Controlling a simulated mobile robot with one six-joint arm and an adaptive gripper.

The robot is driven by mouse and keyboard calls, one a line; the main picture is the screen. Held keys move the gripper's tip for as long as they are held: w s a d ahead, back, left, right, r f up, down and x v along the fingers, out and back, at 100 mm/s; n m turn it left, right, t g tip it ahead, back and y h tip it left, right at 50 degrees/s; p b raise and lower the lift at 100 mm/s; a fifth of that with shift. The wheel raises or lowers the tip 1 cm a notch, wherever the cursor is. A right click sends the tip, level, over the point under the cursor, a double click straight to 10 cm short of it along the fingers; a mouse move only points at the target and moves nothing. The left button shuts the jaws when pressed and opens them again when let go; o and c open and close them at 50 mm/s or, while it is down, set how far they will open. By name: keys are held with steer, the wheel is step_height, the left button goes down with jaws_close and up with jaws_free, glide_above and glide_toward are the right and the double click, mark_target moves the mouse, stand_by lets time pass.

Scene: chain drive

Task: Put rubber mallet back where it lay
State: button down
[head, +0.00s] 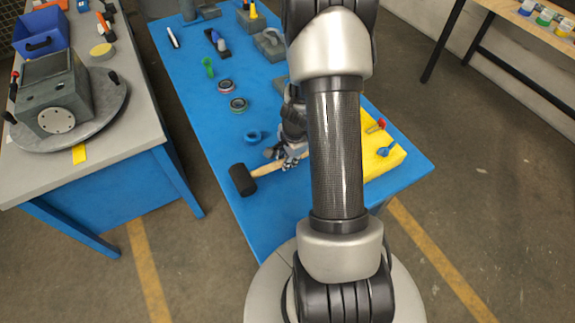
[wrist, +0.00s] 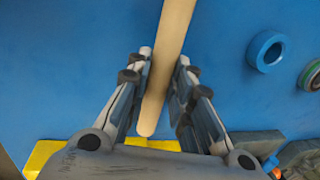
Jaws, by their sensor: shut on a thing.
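The rubber mallet has a black head (head: 243,180) and a pale wooden handle (head: 268,171). In the head view it is at the near left part of the blue table (head: 222,213), head pointing left. My gripper (head: 291,158) is shut on the handle, partly hidden behind my arm. In the wrist view the handle (wrist: 168,70) runs between the two fingers of my gripper (wrist: 164,60), its rounded end towards the palm. The mallet head is outside that view. I cannot tell whether the mallet touches the table.
A blue ring (head: 254,136) lies just behind the mallet; tape rolls (head: 238,104) lie farther back. A yellow tray (head: 383,155) with small tools is at the right. A grey bench (head: 110,140) stands to the left across a gap. The table's near left is clear.

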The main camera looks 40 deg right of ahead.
step_height(320, 180, down, 3)
steer(key=shift+r+b, duration=0.15)
steer(key=shift+b, duration=0.55)
steer(key=shift+r, duration=0.15)
steer(key=c, duration=1.4)
jaws_free()
